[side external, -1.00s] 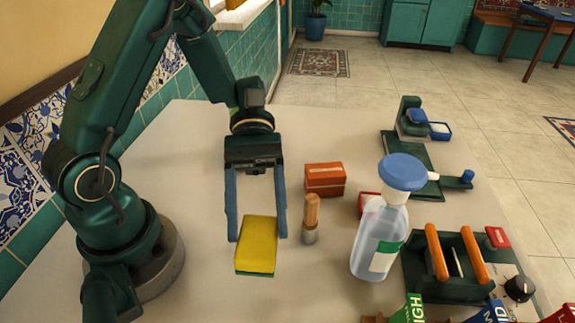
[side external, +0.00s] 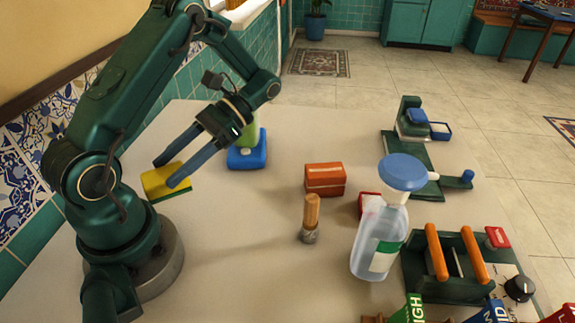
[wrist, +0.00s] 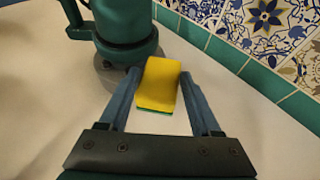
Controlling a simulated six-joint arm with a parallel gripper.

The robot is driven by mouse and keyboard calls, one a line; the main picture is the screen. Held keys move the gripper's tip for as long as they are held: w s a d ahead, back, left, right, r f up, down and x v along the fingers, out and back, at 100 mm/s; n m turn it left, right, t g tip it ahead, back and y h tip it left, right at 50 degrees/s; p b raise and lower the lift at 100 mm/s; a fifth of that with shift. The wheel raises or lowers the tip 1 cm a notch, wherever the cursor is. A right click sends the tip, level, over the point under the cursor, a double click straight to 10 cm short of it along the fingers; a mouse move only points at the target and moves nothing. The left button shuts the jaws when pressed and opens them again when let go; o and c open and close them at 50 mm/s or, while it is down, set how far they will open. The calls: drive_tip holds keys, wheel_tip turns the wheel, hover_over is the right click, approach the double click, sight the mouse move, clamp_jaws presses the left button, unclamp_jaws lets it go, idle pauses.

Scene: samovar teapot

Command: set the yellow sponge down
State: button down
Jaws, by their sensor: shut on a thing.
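The yellow sponge (side external: 166,182) with a green underside is between the two blue-grey fingers of my gripper (side external: 167,174), close to my arm's base on the left of the table. In the wrist view the sponge (wrist: 158,84) sits between the fingertips (wrist: 158,82), with its green layer facing down. My gripper is shut on it. The side view does not clearly show whether the sponge touches the table or hangs just above it.
A blue-based thing with a green top (side external: 246,153) stands right of my gripper, partly hidden by it. An orange-brown box (side external: 325,180), a wooden-handled brush (side external: 311,218) and a spray bottle (side external: 380,237) stand farther right. The tiled wall (wrist: 237,64) is close behind the sponge.

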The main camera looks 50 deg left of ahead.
drive_tip(key=w+a+r+m+t+y, duration=0.2)
drive_tip(key=w+a+m+t+y, duration=0.25)
drive_tip(key=a+m+y, duration=0.45)
drive_tip(key=w+a+r+m+t+y, duration=0.25)
drive_tip(key=a+m+t+y, duration=0.3)
drive_tip(key=a+m, duration=0.35)
drive_tip(key=shift+n+t+h, duration=0.25)
drive_tip(key=shift+n+t, duration=0.25)
drive_tip(key=shift+n, duration=0.2)
drive_tip(key=shift+a+f, duration=0.25)
drive_tip(key=shift+f, duration=1.5)
drive_tip(key=shift+a+f, duration=0.2)
drive_tip(key=shift+f, duration=1.55)
drive_tip(key=shift+a+f, duration=0.25)
drive_tip(key=shift+f, duration=1.5)
drive_tip(key=shift+c, duration=0.4)
unclamp_jaws()
drive_tip(key=shift+f, duration=0.1)
